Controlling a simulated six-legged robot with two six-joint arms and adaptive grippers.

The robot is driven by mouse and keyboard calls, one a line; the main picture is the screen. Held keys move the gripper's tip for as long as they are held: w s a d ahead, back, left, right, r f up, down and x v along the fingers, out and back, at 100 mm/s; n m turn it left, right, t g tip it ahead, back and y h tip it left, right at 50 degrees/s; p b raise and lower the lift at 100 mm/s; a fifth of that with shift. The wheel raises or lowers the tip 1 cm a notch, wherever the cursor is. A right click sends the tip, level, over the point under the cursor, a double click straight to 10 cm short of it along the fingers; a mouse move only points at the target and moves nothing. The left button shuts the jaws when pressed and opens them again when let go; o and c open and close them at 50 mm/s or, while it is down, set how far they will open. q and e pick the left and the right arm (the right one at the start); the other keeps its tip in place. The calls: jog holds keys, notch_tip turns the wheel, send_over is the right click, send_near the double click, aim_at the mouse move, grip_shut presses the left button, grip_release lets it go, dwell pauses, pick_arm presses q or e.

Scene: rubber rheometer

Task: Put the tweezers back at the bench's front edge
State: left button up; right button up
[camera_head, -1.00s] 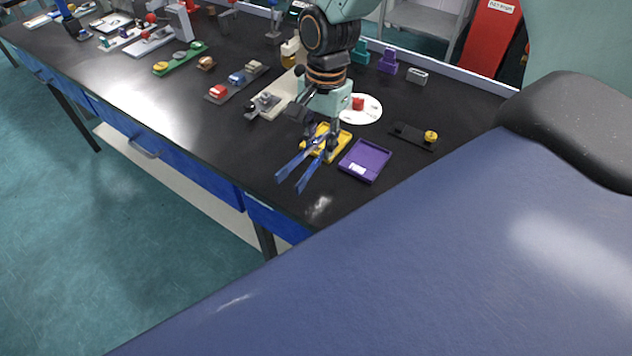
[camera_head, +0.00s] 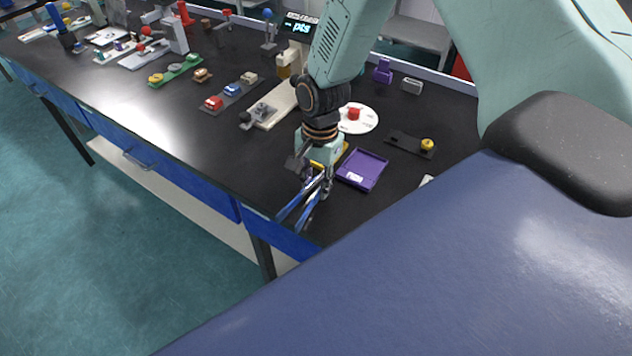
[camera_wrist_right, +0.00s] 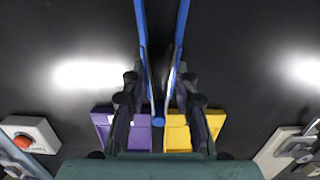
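The blue tweezers (camera_head: 291,208) are at the bench's front edge, with their legs pointing toward the edge. In the right wrist view the tweezers (camera_wrist_right: 141,28) form a narrow V, with the joined end between my fingers. My right gripper (camera_head: 318,188) is closed around them, one finger on each side; it also shows in the wrist view (camera_wrist_right: 158,84). I cannot tell whether the tweezers touch the bench top. My left gripper is not in view.
A purple tray (camera_head: 378,158) and a yellow tray (camera_wrist_right: 212,120), mostly hidden by my gripper in the head view, lie just behind. A black holder with a yellow knob (camera_head: 427,144) and a white disc (camera_head: 368,122) stand farther back. The bench front left of the tweezers is clear.

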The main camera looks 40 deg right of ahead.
jog(key=shift+o, duration=0.5)
jog(key=shift+f, duration=0.25)
jog(key=o, duration=0.5)
jog(key=shift+w+d, duration=0.1)
jog(key=shift+c, duration=0.2)
jog(key=shift+r, duration=0.5)
notch_tip(320, 180, up, 11)
jog(key=d+p, duration=0.1)
jog(key=shift+w+r, duration=0.15)
